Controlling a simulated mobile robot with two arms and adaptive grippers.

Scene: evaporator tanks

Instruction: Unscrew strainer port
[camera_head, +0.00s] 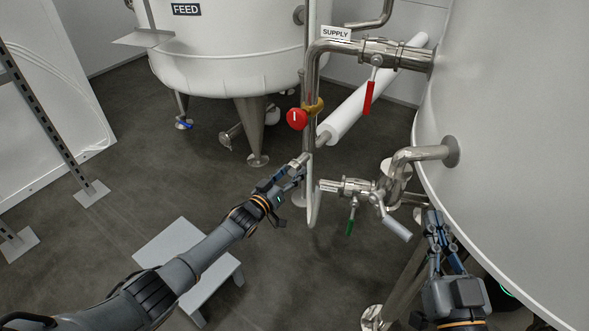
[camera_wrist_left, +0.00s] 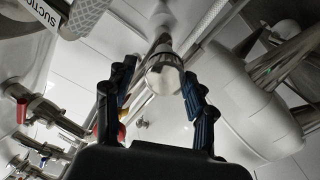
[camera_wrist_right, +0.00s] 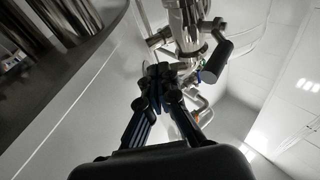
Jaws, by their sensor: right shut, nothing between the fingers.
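A round steel port end (camera_wrist_left: 163,76), apparently the strainer port, lies between the fingers of my left gripper (camera_wrist_left: 158,85) in the left wrist view. Those fingers are apart, one on each side of it; I cannot tell whether either touches it. In the head view the left gripper (camera_head: 296,167) is at a short steel branch (camera_head: 301,159) beside the vertical supply pipe (camera_head: 311,100), and the fingertips partly hide that branch. My right gripper (camera_head: 432,213) is shut and empty near the large right tank, below a bent steel pipe. Its fingertips meet in the right wrist view (camera_wrist_right: 158,72).
A red-handled valve (camera_head: 369,97) and a round red knob (camera_head: 297,119) are on the supply piping. A lower valve with a green handle (camera_head: 350,226) and a grey lever (camera_head: 397,229) is between my grippers. A white step stool (camera_head: 172,247) stands under my left arm.

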